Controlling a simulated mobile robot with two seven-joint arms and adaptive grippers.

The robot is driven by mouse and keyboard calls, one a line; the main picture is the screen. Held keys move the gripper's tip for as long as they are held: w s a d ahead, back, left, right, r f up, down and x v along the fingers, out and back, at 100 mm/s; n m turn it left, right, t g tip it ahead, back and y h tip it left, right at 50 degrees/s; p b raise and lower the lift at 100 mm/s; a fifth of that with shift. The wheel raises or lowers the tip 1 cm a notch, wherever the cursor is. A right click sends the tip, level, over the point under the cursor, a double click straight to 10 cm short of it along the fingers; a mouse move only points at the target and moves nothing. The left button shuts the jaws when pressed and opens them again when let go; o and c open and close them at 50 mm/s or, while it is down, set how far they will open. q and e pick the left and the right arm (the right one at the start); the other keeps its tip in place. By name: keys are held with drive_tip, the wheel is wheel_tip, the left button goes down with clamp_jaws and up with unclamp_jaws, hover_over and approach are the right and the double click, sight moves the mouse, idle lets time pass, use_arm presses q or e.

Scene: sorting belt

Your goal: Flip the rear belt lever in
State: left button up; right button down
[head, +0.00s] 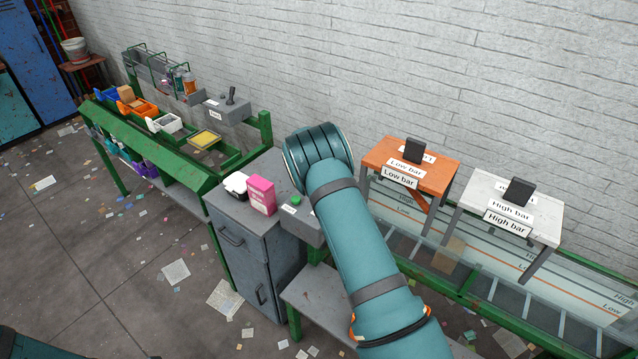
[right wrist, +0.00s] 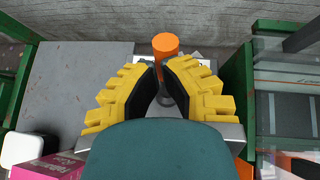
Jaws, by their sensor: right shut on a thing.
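An orange-topped lever (right wrist: 165,43) stands between the yellow fingers of my right gripper (right wrist: 161,78) in the right wrist view. The fingers are shut on its grey stalk, below the orange knob. In the head view my right arm reaches up from the bottom and hides this gripper and lever. A grey control box (head: 299,222) with a green button shows beside the arm. Another grey box (head: 225,111) with a black lever (head: 231,95) stands at the back of the green belt frame; its label is too small to read surely. My left gripper is out of view.
A grey cabinet (head: 243,262) carries a pink box (head: 262,195) and a white box (head: 235,185), left of my arm. An orange Low bar stand (head: 436,170) and white High bar stand (head: 545,229) are on the right. Small bins line the belt frame (head: 172,150).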

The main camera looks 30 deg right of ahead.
drive_tip(key=shift+w+d, duration=0.15)
drive_tip(key=shift+d, duration=0.25)
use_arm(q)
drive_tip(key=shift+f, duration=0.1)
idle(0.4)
